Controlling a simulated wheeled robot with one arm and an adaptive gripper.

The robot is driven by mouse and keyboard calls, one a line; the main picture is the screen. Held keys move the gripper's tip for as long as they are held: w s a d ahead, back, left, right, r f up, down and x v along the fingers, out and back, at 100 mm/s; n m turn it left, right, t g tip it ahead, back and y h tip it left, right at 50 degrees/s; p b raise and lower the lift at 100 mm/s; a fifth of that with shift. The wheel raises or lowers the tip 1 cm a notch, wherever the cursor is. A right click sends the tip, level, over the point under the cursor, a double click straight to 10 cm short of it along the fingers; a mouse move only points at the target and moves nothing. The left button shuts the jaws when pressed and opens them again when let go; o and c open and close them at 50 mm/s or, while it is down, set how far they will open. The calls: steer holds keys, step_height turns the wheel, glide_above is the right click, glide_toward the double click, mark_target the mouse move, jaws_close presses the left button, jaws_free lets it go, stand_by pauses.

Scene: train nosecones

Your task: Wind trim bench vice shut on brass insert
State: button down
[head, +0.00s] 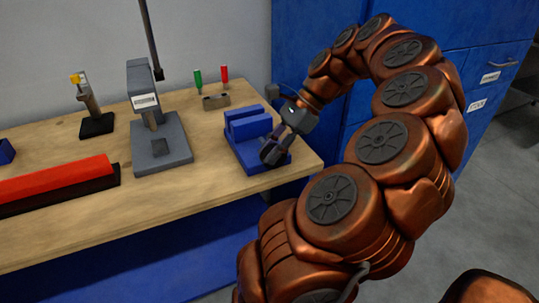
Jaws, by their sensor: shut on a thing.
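The blue bench vice (248,130) sits on the wooden bench near its right end. My gripper (272,155) is at the front right of the vice, its dark fingers low against the vice's handle end. The fingers are shut on the vice handle, which they hide almost wholly. No brass insert can be made out between the vice jaws from this view, and the width of the jaw gap is hard to tell.
A grey press (160,145) stands left of the vice. A small holder (216,101) with green and red tools is behind. A long red bar (60,180) lies at the front left of the workbench (215,185). Blue cabinets (440,50) stand behind my arm.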

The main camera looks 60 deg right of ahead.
steer(key=shift+s+d+r+t+y+p, duration=0.1)
steer(key=shift+d+t+y+p, duration=0.05)
steer(key=shift+t+y+p, duration=0.35)
steer(key=shift+s+d+r+t+y+p, duration=0.1)
steer(key=shift+t+y+p, duration=0.2)
steer(key=shift+y+p, duration=0.3)
steer(key=shift+d+t+y+p, duration=0.1)
steer(key=shift+t+y+p, duration=0.4)
steer(key=shift+y+p, duration=0.55)
steer(key=shift+p, duration=0.6)
steer(key=t+y+p, duration=0.1)
steer(key=p, duration=0.4)
steer(key=y+p, duration=0.1)
steer(key=p, duration=0.4)
steer(key=t+y+p, duration=0.1)
steer(key=p, duration=0.4)
steer(key=shift+s+d+f+t, duration=0.1)
steer(key=shift+s+d+t, duration=0.2)
steer(key=shift+d+f+t+y+p, duration=0.15)
steer(key=shift+y+p, duration=0.25)
steer(key=shift+p, duration=1)
steer(key=shift+a+f+t+y+p, duration=0.15)
steer(key=shift+t+y+p, duration=0.15)
steer(key=shift+p, duration=1.05)
steer(key=shift+d, duration=0.1)
steer(key=c, duration=1)
jaws_free()
steer(key=shift+f+g+h+b, duration=0.15)
steer(key=shift+g+h+b, duration=0.1)
steer(key=shift+b, duration=1.2)
